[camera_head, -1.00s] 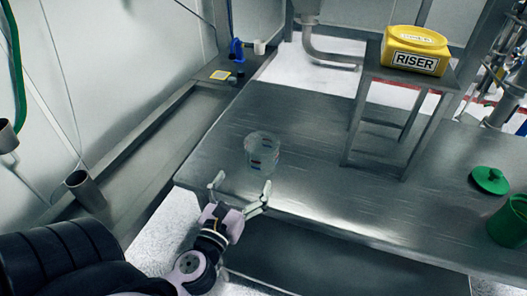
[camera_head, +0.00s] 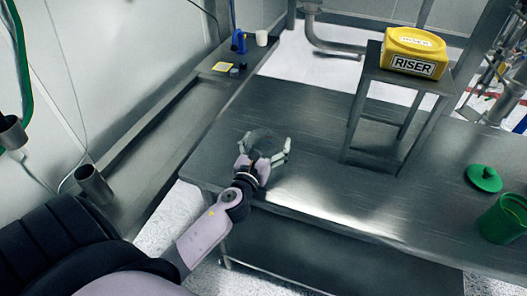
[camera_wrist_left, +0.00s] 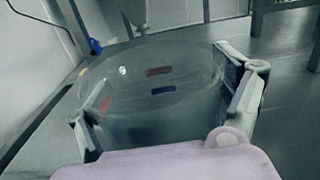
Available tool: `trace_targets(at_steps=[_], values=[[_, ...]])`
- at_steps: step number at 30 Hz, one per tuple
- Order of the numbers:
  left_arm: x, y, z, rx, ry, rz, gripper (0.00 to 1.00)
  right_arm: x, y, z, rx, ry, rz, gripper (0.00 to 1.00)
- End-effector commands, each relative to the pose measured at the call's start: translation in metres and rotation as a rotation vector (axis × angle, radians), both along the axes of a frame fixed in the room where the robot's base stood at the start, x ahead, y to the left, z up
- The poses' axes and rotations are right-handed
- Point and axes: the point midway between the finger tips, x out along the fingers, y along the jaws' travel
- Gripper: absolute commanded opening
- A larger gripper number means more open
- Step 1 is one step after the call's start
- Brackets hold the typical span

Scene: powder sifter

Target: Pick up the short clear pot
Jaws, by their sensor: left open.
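The short clear pot (camera_wrist_left: 160,90) fills the middle of the left wrist view. My left gripper (camera_wrist_left: 165,105) is open, with one finger on each side of the pot. Whether the fingers touch the wall I cannot tell. In the head view my left gripper (camera_head: 267,148) is over the near left part of the steel table (camera_head: 330,190), and it mostly hides the pot (camera_head: 262,138). My right gripper is not in view.
A small metal stand (camera_head: 377,115) on the table carries a yellow riser tub (camera_head: 413,52). A green lid (camera_head: 484,178) and a green container (camera_head: 505,222) are at the right. A side ledge with small items, including a white cup (camera_head: 262,38), runs along the left wall.

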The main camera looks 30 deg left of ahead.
Motion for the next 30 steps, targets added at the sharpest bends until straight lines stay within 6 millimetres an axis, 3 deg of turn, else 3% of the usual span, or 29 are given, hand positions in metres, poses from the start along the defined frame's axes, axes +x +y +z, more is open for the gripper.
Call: trace_targets(at_steps=[8,30], values=[[0.0047,0.0009,-0.0003,-0.001,0.000,-0.001,0.89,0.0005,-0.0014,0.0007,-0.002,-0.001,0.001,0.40],[0.0044,0.0009,0.0000,-0.001,0.000,-0.001,0.43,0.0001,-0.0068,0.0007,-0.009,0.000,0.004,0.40]])
